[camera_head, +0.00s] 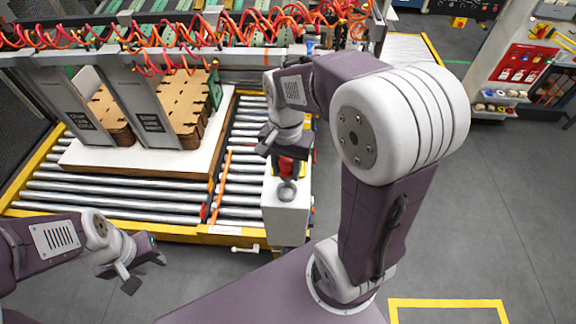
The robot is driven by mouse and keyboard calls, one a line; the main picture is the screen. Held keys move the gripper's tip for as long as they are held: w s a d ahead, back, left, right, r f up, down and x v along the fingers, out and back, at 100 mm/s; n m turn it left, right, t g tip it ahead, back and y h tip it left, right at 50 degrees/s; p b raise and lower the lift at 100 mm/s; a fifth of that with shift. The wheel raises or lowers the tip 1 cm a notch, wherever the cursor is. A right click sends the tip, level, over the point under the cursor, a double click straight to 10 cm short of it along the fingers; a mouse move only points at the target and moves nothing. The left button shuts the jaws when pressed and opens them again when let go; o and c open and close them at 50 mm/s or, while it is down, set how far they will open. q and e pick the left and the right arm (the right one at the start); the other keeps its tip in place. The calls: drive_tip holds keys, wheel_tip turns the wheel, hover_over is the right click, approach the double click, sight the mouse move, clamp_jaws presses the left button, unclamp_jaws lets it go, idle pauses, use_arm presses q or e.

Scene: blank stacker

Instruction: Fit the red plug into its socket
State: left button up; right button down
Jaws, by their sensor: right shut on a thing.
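The red plug (286,167) is held between the fingers of my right gripper (283,151), which is shut on it. The plug is above the far part of a white box top. The round grey socket (287,191) is on that white box (287,222), just nearer than the plug in the picture. I cannot tell how large the gap between plug and socket is. My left gripper (139,272) is over the floor at the lower left, empty, with its fingers apart.
A roller conveyor (110,201) with a yellow frame lies left of the box. On it a white board (140,178) carries stacks of brown cardboard (183,108) between grey plates. Coiled orange hoses (150,38) hang along the back.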

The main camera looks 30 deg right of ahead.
wheel_tip(320, 180, down, 6)
drive_tip(key=b, duration=0.4)
drive_tip(key=shift+w+d+r, duration=0.1)
drive_tip(key=shift+w+r, duration=0.05)
drive_tip(key=shift+r, duration=0.05)
drive_tip(key=shift+s+f+b, duration=0.2)
drive_tip(key=shift+f+b, duration=0.2)
drive_tip(key=shift+b, duration=0.1)
drive_tip(key=shift+w, duration=0.1)
drive_tip(key=shift+f, duration=0.3)
